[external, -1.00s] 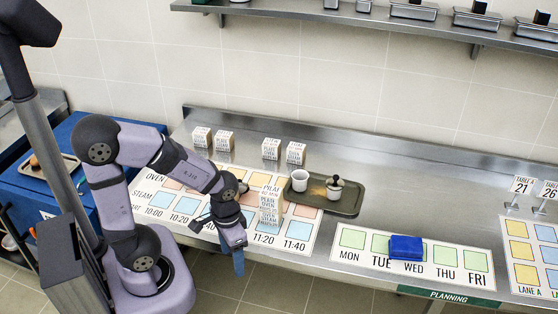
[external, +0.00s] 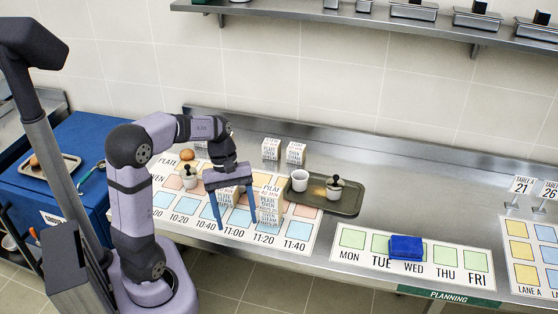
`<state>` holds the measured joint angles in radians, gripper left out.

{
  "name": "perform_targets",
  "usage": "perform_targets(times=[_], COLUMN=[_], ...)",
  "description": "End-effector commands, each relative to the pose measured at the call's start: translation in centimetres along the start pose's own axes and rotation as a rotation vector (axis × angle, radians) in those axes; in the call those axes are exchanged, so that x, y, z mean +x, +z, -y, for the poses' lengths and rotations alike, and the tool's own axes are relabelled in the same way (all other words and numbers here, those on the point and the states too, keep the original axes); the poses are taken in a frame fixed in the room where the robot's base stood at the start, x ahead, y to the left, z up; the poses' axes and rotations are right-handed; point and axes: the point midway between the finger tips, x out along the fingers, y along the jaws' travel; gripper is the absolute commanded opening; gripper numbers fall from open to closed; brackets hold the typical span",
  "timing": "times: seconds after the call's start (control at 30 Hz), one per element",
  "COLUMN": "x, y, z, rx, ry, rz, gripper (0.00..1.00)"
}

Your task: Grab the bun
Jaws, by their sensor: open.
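A round brown bun (external: 187,154) sits at the back left of the printed schedule mat, near the PLATE label. A second brown bun-like item (external: 35,161) lies on a tray on the blue cart at far left. My gripper (external: 237,223) is open, its two fingers pointing down over the middle of the mat. It is to the right of and in front of the bun on the mat, and apart from it. A white printed block (external: 228,196) shows between and behind the fingers; I cannot tell whether they touch it.
A white cup with a dark top (external: 189,178) stands in front of the bun on the mat. More printed blocks (external: 270,148) stand along the back. A dark tray (external: 345,206) with white cups is to the right. A blue folded cloth (external: 406,246) lies on the weekday mat.

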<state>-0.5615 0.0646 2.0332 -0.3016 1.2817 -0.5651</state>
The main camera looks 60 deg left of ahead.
Motion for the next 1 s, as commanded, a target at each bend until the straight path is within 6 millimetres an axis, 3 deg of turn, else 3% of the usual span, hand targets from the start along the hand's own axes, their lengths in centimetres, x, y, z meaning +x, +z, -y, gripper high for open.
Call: perform_targets(times=[0.03, 0.1, 0.27, 0.37, 0.5, 0.53, 0.63, 0.8, 1.0], x=[-0.6, -2.2, -5.7, -8.1, -11.7, -12.3, -13.2, -12.9, -11.5], y=[-2.2, -4.6, -12.0, -18.1, -27.0, -28.4, -32.0, -36.7, -40.3], z=[0.0, -0.1, 0.7, 2.5, 7.5, 8.5, 11.2, 15.6, 20.3], rx=[-0.131, -0.282, -0.517, -0.628, -0.804, -0.842, -0.957, -1.137, -1.3], ry=[0.055, 0.136, 0.367, 0.546, 0.799, 0.84, 0.939, 1.064, 1.182], rz=[0.03, 0.074, 0.112, 0.095, 0.086, 0.097, 0.153, 0.276, 0.418], gripper=[0.66, 0.66, 0.66, 0.66, 0.66, 0.66, 0.66, 0.66, 0.66])
